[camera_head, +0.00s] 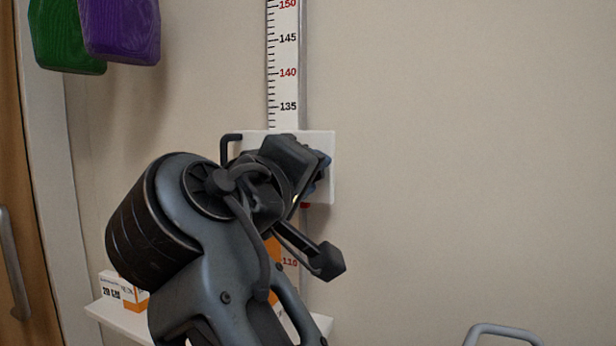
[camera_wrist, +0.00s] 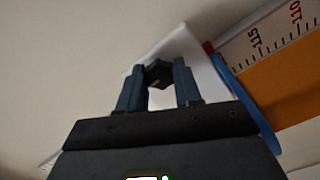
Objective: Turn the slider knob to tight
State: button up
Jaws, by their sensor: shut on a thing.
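The height scale (camera_head: 285,60) is a white vertical ruler on the wall with black and red numbers. A white slider plate (camera_head: 324,148) sits across it below the 135 mark, with my arm in front of much of it. My gripper (camera_head: 316,172) is at the plate's right part. In the wrist view, the dark faceted knob (camera_wrist: 158,73) sits between the two blue-grey fingers of my gripper (camera_wrist: 159,78), against the white plate (camera_wrist: 178,42). The fingers are shut on the knob. Any tight or loose marking is not visible.
A white shelf (camera_head: 110,318) with a white and orange box (camera_head: 118,293) stands at lower left. Green (camera_head: 62,38) and purple (camera_head: 122,32) objects hang at upper left. A grey metal rail (camera_head: 500,330) is at lower right. The wall on the right is bare.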

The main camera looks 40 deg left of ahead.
jog(key=shift+f, duration=0.1)
dwell(0.4)
jog(key=o, duration=1)
jog(key=shift+o, duration=0.2)
jog(key=v, duration=0.7)
jog(key=shift+s+b, duration=0.4)
jog(key=shift+b, duration=0.05)
jog(key=shift+s, duration=0.1)
